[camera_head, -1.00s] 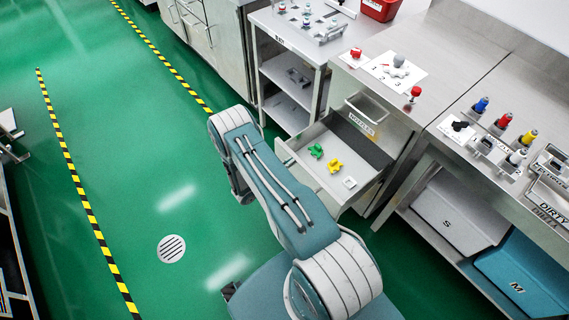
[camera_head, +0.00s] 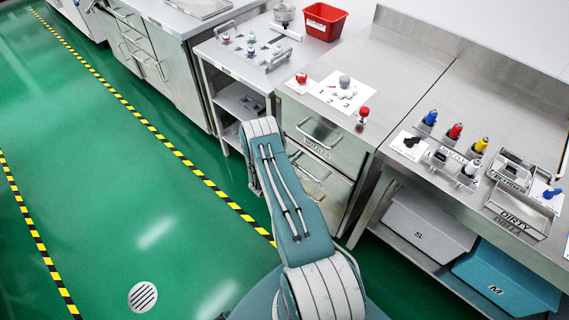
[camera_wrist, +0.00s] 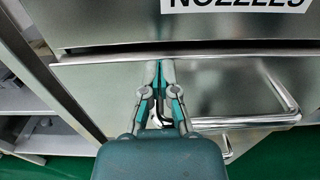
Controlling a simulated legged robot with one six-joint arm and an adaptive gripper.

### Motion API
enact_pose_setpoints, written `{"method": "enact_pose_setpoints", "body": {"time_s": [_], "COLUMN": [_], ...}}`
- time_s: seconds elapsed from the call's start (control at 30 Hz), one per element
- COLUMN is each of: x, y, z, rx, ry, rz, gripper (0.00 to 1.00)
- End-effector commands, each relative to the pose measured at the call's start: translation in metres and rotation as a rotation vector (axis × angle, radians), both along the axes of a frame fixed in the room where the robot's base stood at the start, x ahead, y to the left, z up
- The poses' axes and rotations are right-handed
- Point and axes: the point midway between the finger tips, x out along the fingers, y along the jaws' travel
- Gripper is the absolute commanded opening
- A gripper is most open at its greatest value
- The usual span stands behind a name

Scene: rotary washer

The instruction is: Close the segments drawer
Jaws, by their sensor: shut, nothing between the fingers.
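The lower drawer (camera_head: 336,188), taken as the segments drawer, sits under the upper drawer in the metal cabinet. Its inside no longer shows; its front looks flush or nearly flush, and I cannot tell whether a small gap remains. Its own label is not visible. In the wrist view, the lower drawer front (camera_wrist: 232,85) fills the middle, with its bar handle (camera_wrist: 288,103) at the right. My gripper (camera_wrist: 166,64) is shut and empty, its fingertips at the upper part of that front, close to or touching it. In the head view my arm hides the gripper.
The upper drawer, labelled NOZZLES (camera_head: 318,148), looks shut above. An open-shelved table (camera_head: 240,103) stands left of the cabinet. The right bench carries coloured nozzles and a DIRTY tray (camera_head: 516,222), with grey (camera_head: 428,228) and teal bins (camera_head: 508,275) below. Green floor (camera_head: 130,190) is clear at left.

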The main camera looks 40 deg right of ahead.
Motion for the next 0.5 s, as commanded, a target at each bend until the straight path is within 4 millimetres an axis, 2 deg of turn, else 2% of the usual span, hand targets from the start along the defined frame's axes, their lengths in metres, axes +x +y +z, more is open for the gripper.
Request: {"method": "enact_pose_setpoints", "body": {"time_s": [0.2, 0.5], "x": [0.002, 0.003], "y": [-0.019, -0.027], "z": [0.001, 0.001], "rx": [-0.002, -0.001], "ry": [0.0, -0.002], "rz": [0.0, 0.0], "gripper": [0.0, 0.0]}}
